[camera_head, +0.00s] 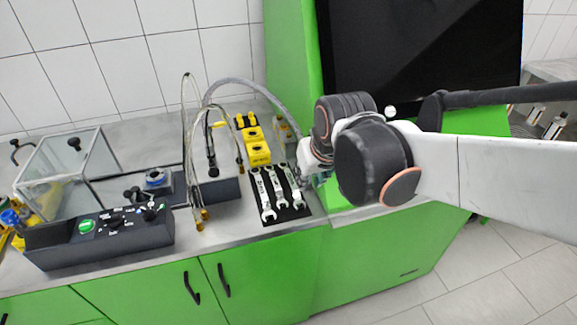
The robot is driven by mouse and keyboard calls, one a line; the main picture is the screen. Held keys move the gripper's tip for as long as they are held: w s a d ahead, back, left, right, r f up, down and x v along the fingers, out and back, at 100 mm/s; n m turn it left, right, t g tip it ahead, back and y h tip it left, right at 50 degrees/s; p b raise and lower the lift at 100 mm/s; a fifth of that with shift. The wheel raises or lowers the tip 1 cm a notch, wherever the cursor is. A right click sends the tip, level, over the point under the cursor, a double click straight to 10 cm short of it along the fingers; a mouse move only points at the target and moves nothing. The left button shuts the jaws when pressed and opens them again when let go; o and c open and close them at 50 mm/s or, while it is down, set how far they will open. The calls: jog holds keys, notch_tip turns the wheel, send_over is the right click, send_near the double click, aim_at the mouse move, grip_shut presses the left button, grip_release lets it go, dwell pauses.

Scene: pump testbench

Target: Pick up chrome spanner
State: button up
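Three chrome spanners lie side by side on a black mat (268,217) near the front edge of the worktop. The left spanner (264,196), the middle spanner (278,190) and the right spanner (293,187) have their open jaws toward the front edge. I cannot tell which one the task names. My arm reaches in from the right, and its end is just right of the mat. My gripper is mostly hidden behind my arm's wrist joints, so its fingers and opening do not show clearly. No spanner is seen lifted.
Yellow blocks (257,150) stand behind the spanners. Hoses (190,130) rise left of them. A control box (110,235) and a clear case (65,170) stand farther left. A dark screen (420,55) in a green frame stands behind my arm.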

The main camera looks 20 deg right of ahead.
aim_at(293, 183)
jog(key=w+p, duration=0.4)
jog(key=w, duration=0.2)
jog(key=shift+g, duration=0.5)
jog(key=b+x, duration=0.6)
jog(key=x, duration=0.8)
jog(key=shift+w+f, duration=0.15)
jog(key=shift+w, duration=0.05)
jog(key=shift+c, duration=0.3)
grip_shut()
